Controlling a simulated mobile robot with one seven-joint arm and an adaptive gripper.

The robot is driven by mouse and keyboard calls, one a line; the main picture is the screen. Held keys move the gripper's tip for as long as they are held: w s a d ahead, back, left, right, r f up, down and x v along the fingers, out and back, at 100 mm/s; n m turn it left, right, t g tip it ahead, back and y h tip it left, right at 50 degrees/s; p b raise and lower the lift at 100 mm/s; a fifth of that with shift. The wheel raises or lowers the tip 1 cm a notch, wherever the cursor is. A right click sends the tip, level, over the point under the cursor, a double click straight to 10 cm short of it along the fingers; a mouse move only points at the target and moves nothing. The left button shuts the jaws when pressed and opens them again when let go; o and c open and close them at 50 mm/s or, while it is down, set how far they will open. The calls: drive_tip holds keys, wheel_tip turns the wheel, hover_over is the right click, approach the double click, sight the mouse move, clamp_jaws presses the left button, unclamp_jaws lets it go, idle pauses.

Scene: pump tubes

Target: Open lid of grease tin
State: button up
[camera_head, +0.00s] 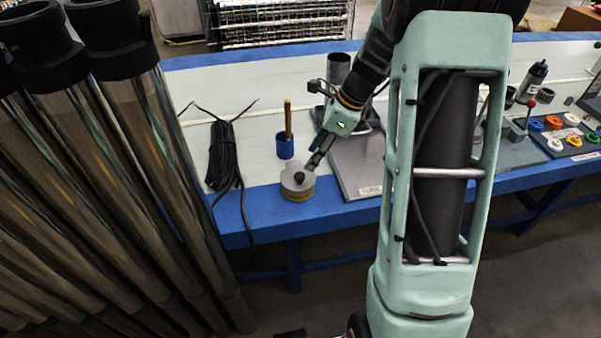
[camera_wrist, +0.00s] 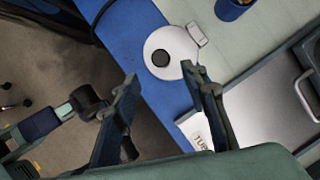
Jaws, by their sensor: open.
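The grease tin (camera_head: 298,194) stands on the blue front edge of the workbench. Its round light-grey lid (camera_head: 291,180) is on it and has a black knob (camera_head: 299,177) in the middle. In the wrist view the lid (camera_wrist: 157,42) and its black knob (camera_wrist: 161,58) show from above, beyond the fingertips. My gripper (camera_wrist: 158,80) is open, its two fingers apart with nothing between them. In the head view my gripper (camera_head: 318,158) is just above and right of the tin. I cannot tell there whether a finger touches the lid.
A blue cup (camera_head: 285,148) with a brush handle stands behind the tin. A black cable bundle (camera_head: 224,156) lies to the left. A grey plate (camera_head: 358,165) with a label lies right of the tin. Large clear tubes (camera_head: 130,130) fill the left.

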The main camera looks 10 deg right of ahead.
sight(300, 175)
drive_tip(key=b+x, duration=0.1)
drive_tip(key=x, duration=0.7)
drive_tip(key=shift+b, duration=0.4)
clamp_jaws()
